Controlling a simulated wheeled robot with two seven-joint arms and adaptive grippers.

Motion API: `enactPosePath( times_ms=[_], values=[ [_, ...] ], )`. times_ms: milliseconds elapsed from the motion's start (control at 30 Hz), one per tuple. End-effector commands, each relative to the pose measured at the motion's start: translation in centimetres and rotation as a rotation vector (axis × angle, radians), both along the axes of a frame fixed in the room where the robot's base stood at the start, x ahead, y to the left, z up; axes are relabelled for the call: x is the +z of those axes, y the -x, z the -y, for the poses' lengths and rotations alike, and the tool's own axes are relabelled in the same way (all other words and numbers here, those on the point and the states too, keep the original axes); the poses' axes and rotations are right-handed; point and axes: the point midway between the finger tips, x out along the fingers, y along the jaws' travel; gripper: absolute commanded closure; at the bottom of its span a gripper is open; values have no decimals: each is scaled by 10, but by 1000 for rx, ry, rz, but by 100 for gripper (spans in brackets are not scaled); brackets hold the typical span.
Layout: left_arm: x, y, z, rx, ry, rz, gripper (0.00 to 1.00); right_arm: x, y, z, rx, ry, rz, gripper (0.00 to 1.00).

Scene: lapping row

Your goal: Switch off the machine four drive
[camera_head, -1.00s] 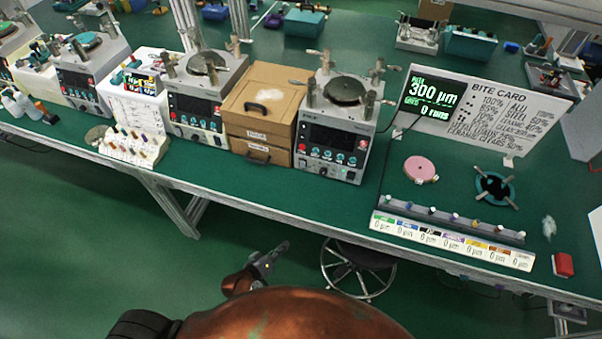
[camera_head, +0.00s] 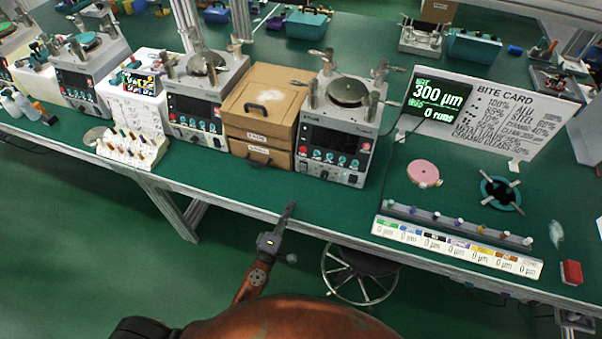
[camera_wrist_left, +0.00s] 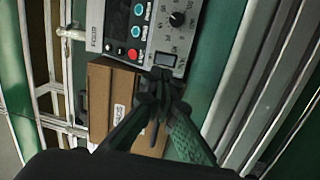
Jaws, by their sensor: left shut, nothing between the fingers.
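The rightmost lapping machine (camera_head: 337,135) stands on the bench with a dark display, a row of buttons and a green light on its front; its label is too small to read surely. The left wrist view shows a machine front panel (camera_wrist_left: 112,30) turned sideways, with a red button (camera_wrist_left: 132,54), teal buttons, a black knob (camera_wrist_left: 177,19) and a small dark switch (camera_wrist_left: 165,59). My left gripper (camera_head: 290,207) is shut and empty, at the bench's front edge, below and left of that machine. In the wrist view its fingertips (camera_wrist_left: 160,80) overlap the panel's lower edge; contact cannot be told.
A cardboard drawer box (camera_head: 261,115) stands directly left of the machine. Another machine (camera_head: 202,95) is beyond it. A stool (camera_head: 358,275) is under the bench edge.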

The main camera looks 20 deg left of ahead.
Motion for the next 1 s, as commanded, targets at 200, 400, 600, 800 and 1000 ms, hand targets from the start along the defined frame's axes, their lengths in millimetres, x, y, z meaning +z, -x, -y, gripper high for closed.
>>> enactPosePath(
  times_ms=[200,400,600,800,1000],
  values=[
    [-5,-5,-10,61,81,-4,100,0,0,0,0,0,1,100],
    [-5,-5,-9,60,80,-4,100,0,0,0,0,0,1,100],
    [-2,-15,-9,59,80,-2,100,3,-2,0,0,0,2,100],
    [4,-48,-7,59,80,-1,100,11,-4,0,0,0,7,100],
    [8,-90,-6,58,79,-1,100,16,-6,0,0,0,10,100]
  ],
)
